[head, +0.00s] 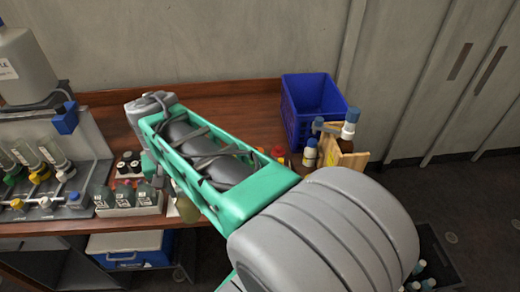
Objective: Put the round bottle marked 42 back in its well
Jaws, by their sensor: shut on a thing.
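My arm crosses the view from the lower right to the upper left and hides most of my gripper (160,180). Only a small grey part of the gripper shows past the arm's left edge. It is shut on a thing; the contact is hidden. A round olive-coloured bottle (188,209) shows just under the arm at the bench's front edge, close by the gripper, and its top is hidden. I cannot read a 42 on it. No empty well can be made out.
The wooden bench (245,100) carries a rack of grey-green bottles (125,197), a dark holder with round caps (129,164) and a blue crate (310,95). A stand with tilted flasks (45,165) is at left. Bottles and a wooden box (347,158) stand at right.

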